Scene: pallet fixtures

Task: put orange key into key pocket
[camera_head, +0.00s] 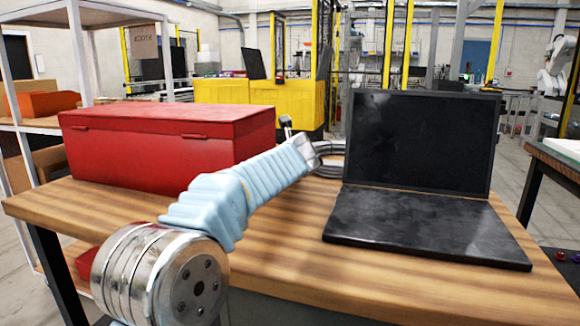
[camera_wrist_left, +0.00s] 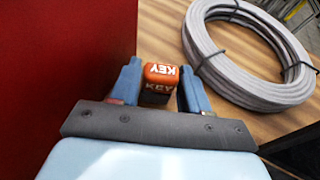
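The orange key (camera_wrist_left: 160,73) is a small block with white KEY lettering, seen in the left wrist view. I cannot identify a key pocket in either view. My right gripper is not in view.
A red toolbox (camera_head: 165,140) stands to the left, close beside the gripper. A coiled grey cable (camera_wrist_left: 250,45) lies on the wooden table (camera_head: 300,222), right of the gripper. An open black laptop (camera_head: 420,225) takes up the table's right side. Bare tabletop shows in front.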

